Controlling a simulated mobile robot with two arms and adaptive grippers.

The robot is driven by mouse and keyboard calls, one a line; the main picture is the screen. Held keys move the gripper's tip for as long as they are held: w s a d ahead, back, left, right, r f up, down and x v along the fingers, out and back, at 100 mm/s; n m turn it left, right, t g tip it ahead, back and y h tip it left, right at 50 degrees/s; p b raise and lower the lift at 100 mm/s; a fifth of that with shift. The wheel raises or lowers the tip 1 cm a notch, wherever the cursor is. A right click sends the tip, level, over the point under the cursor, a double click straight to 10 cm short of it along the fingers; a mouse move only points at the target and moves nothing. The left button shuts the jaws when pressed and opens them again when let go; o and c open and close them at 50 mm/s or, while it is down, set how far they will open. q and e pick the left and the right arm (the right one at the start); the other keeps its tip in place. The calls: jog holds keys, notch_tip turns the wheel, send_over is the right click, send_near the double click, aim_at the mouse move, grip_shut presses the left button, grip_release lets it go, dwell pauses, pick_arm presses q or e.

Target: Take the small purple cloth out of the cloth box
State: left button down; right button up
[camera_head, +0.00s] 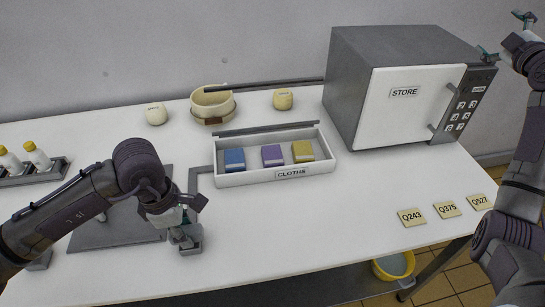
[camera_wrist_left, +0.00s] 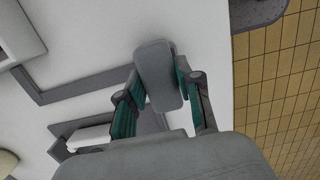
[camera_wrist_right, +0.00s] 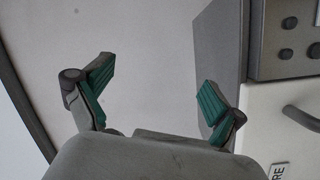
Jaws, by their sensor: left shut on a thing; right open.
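The white cloth box (camera_head: 245,180), labelled CLOTHS, stands open-topped in the middle of the table. The small purple cloth (camera_head: 272,155) lies in it between a blue cloth (camera_head: 234,159) and a yellow cloth (camera_head: 302,151). My left gripper (camera_head: 182,226) is left of and nearer than the box, apart from the cloths. It is shut on a grey handle (camera_wrist_left: 158,75), seen between its fingers in the left wrist view. My right gripper (camera_head: 506,36) is open and empty, raised beside the microwave-like store, far from the box.
The store (camera_head: 390,105) stands right of the box. A grey bar (camera_head: 192,180) runs from the box's left side toward the handle. A beige pot (camera_head: 212,103) stands behind the box. Bottles in a rack (camera_head: 38,157) stand at left. Tags (camera_head: 411,217) lie front right; the table's front middle is clear.

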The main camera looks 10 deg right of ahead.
jog(key=a+r+n+t+y, duration=0.3)
jog(key=a+r+y, duration=0.3)
jog(key=a+r, duration=0.65)
jog(key=w+a+f+n+g+y, duration=0.2)
jog(key=w+a+f+g+y, duration=0.25)
jog(key=w+a+f, duration=0.6)
jog(key=n+g+h, duration=0.3)
jog(key=g+h, duration=0.3)
jog(key=g, duration=1)
send_over(272, 154)
jog(key=shift+y, duration=0.25)
notch_tip(272, 154, down, 30)
jog(key=shift+f, duration=3)
jog(key=c, duration=0.8)
notch_tip(272, 154, up, 17)
jog(key=s+r, duration=0.1)
jog(key=s, duration=0.4)
jog(key=s+r, duration=0.1)
jog(key=s, duration=0.4)
jog(key=s+r, duration=0.1)
jog(key=s, duration=0.5)
jog(key=shift+d, duration=0.1)
